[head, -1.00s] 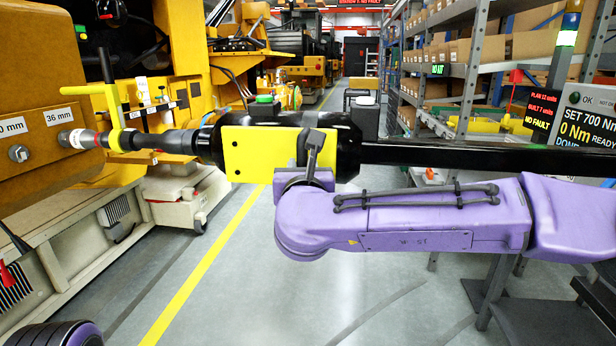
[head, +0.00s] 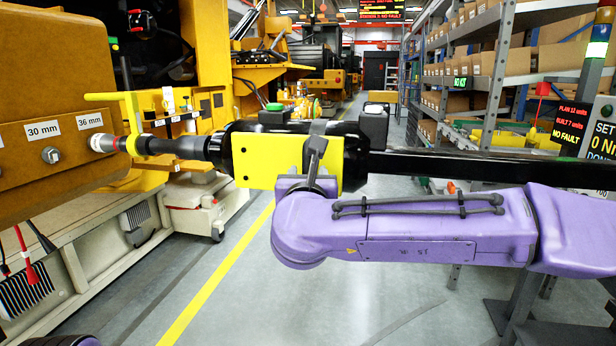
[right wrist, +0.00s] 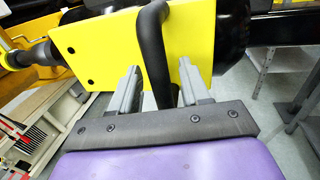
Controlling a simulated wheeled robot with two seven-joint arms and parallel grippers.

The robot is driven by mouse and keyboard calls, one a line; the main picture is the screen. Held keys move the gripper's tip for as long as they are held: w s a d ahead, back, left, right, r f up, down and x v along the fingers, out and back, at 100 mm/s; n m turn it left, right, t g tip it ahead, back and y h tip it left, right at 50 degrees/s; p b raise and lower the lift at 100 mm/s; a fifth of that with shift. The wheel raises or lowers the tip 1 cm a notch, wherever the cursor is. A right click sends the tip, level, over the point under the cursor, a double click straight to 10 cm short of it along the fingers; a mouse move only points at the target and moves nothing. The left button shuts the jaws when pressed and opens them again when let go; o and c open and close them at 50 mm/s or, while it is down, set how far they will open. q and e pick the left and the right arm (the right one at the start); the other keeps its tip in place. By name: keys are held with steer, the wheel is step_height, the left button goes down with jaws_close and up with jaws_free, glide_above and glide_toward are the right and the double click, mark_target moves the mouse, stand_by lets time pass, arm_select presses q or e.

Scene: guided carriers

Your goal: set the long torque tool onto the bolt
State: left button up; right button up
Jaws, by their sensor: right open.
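The long torque tool (head: 230,150) lies level, with a black body, a yellow plate and a long black bar to the right. Its socket end (head: 103,142) is at the orange-brown panel below the 36 mm label (head: 89,121). The bolt there is hidden by the socket; I cannot tell how far the socket sits over it. My right gripper (right wrist: 158,78) is open, its fingers on either side of the tool's black handle (right wrist: 153,45). It also shows at the handle in the head view (head: 308,178). My left gripper is not in view.
Another bolt (head: 50,155) is bare under the 30 mm label (head: 43,130). A green-topped button (head: 274,107) shows behind the tool. Shelves with boxes (head: 480,66) and a readout screen (head: 602,125) stand right. The floor aisle with a yellow line (head: 215,275) is clear.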

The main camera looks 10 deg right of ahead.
steer(key=s+a+b, duration=0.1)
steer(key=s+b, duration=0.2)
steer(key=s, duration=0.6)
steer(key=shift+s+a+b, duration=0.3)
steer(key=shift+s+b, duration=0.05)
steer(key=shift+b, duration=0.05)
